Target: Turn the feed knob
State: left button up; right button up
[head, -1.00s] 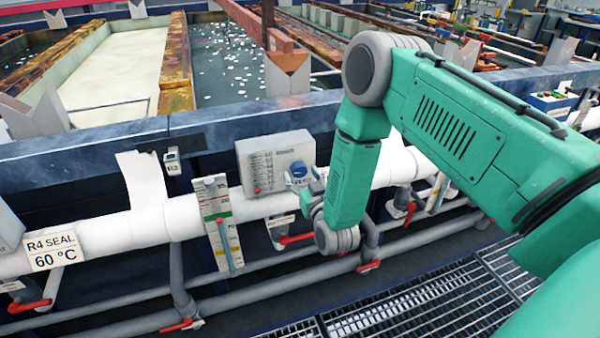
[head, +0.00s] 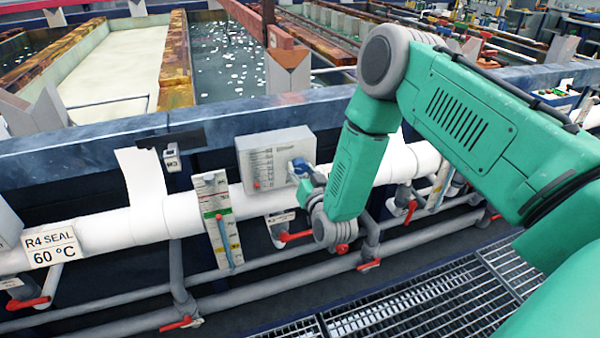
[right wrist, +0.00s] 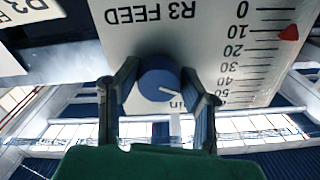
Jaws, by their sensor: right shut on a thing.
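The grey R3 feed box (head: 266,160) is mounted by the white pipe, with a printed scale on its face. Its blue feed knob (head: 300,165) is at the box's right side, partly covered by my right gripper (head: 306,174). In the right wrist view the round blue knob (right wrist: 158,84) lies between the two dark fingers of my right gripper (right wrist: 160,95), which is shut on it. The box face (right wrist: 215,45) appears upside down, with a red pointer (right wrist: 289,33) near 10. My left gripper is out of view.
A white pipe (head: 100,233) runs across below the tank edge. A gauge strip (head: 217,220) stands left of the box. Red-handled valves (head: 296,237) sit on the grey pipes below. Metal grating (head: 420,310) covers the floor at right.

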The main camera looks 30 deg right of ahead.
jog(key=shift+m, duration=0.9)
jog(key=o, duration=1.1)
jog(key=shift+o, duration=0.2)
jog(key=shift+s, duration=0.1)
jog(key=shift+s, duration=0.2)
jog(key=v, duration=1.1)
jog(key=shift+s, duration=0.2)
